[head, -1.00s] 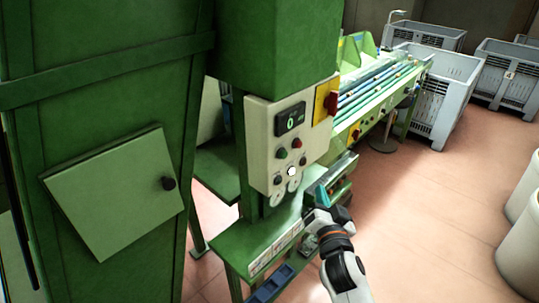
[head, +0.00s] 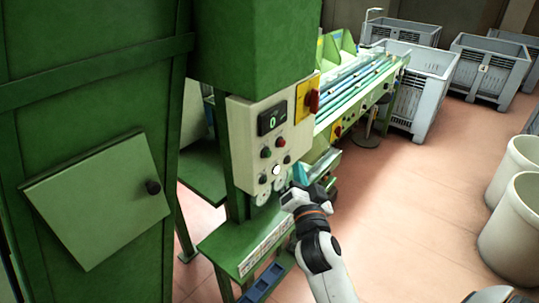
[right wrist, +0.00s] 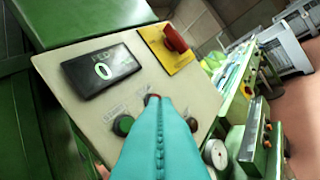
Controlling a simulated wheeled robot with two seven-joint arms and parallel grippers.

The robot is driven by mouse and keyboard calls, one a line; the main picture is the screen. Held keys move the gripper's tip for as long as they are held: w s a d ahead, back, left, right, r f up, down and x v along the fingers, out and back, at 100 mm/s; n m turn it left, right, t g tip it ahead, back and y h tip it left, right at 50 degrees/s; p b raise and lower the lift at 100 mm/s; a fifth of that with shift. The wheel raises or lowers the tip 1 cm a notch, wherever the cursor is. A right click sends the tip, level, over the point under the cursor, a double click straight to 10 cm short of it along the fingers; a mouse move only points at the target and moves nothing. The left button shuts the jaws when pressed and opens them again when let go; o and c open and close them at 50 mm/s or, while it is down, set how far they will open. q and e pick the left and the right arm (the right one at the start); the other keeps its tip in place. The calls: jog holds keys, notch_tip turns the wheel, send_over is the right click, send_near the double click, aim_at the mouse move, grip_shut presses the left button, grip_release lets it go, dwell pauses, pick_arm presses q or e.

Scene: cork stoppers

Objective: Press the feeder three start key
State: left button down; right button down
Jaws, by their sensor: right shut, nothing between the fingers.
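A beige control panel (head: 243,133) hangs on the green machine and carries a black display reading 0 (head: 271,122). Below it are a green button (head: 265,153), a red button (head: 281,142), dark knobs and a white button (head: 276,169). The labels are too small to read, so I cannot tell which key belongs to feeder three. My right gripper (head: 299,174) is at the panel's lower right. In the right wrist view its shut teal fingers (right wrist: 157,105) overlap the red button's lower edge, with the green button (right wrist: 123,125) to their left. Contact cannot be told. My left gripper is out of view.
A yellow plate with a red switch (head: 312,100) sits at the panel's upper right. A green cabinet with a tilted door (head: 97,205) stands at left. A conveyor bench with tubes (head: 355,85) and grey crates (head: 423,85) lie behind. The floor at right is clear up to white bins (head: 515,225).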

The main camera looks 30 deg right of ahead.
aim_at(268, 154)
jog(key=shift+w+a+b, duration=0.15)
jog(key=shift+w+a, duration=0.2)
jog(key=shift+w, duration=0.55)
jog(key=shift+w+a+b, duration=0.2)
jog(key=shift+w+a, duration=0.2)
jog(key=shift+w, duration=0.55)
jog(key=shift+w+a+b, duration=0.15)
jog(key=shift+w+a, duration=0.2)
jog(key=shift+w, duration=0.55)
jog(key=shift+w, duration=0.1)
jog(key=shift+w+a, duration=0.15)
jog(key=shift+w, duration=0.15)
jog(key=shift+w+a+b, duration=0.15)
jog(key=shift+w+b, duration=0.2)
jog(key=shift+b, duration=0.05)
dwell(0.5)
jog(key=shift+s, duration=0.2)
jog(key=shift+s+d, duration=0.3)
jog(key=shift+s, duration=0.3)
